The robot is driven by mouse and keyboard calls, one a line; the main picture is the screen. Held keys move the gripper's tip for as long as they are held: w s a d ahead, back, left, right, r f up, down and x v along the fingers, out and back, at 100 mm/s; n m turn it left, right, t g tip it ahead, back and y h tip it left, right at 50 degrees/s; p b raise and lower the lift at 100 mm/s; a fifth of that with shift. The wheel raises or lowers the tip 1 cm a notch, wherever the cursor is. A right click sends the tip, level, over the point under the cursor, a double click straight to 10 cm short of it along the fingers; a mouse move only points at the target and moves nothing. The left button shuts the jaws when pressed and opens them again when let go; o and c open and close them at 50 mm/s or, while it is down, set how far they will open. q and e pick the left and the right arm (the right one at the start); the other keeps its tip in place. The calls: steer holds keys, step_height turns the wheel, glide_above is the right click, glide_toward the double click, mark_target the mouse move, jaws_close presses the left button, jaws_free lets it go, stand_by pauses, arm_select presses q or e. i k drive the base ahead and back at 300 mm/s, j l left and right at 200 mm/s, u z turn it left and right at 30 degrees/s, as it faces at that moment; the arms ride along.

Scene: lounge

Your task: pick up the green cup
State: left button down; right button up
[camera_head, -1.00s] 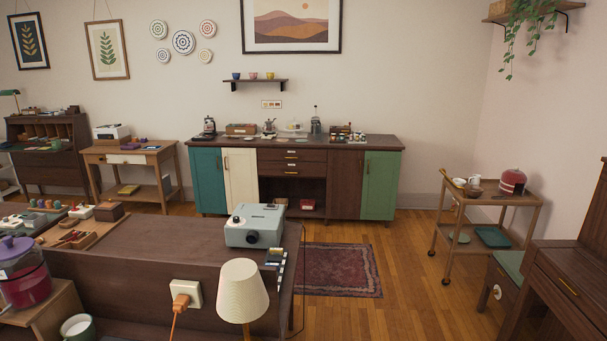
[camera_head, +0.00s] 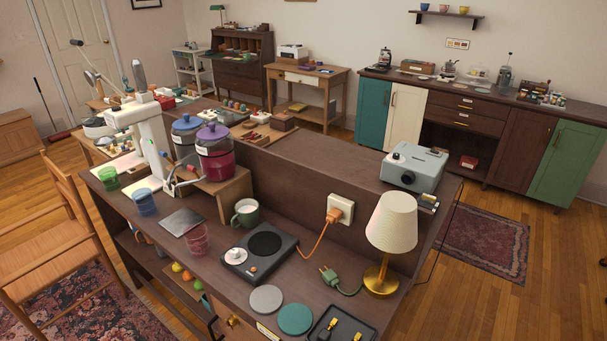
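A green see-through cup (camera_head: 108,178) stands upright near the left end of the dark wooden counter (camera_head: 300,165). A blue see-through cup (camera_head: 144,202) stands just to its right, and a pink one (camera_head: 196,242) stands nearer the middle. A dark green mug (camera_head: 246,212) with a pale inside stands behind the black hot plate (camera_head: 262,252). Neither of my grippers is in view.
A white machine (camera_head: 146,130) and two lidded jars (camera_head: 215,152) stand behind the cups. A wooden chair (camera_head: 62,225) stands at the left against the counter's near side. A lamp (camera_head: 390,225), cables and round coasters (camera_head: 295,319) take up the right part.

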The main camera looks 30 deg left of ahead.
mark_target(247, 210)
steer(key=u, duration=1.3)
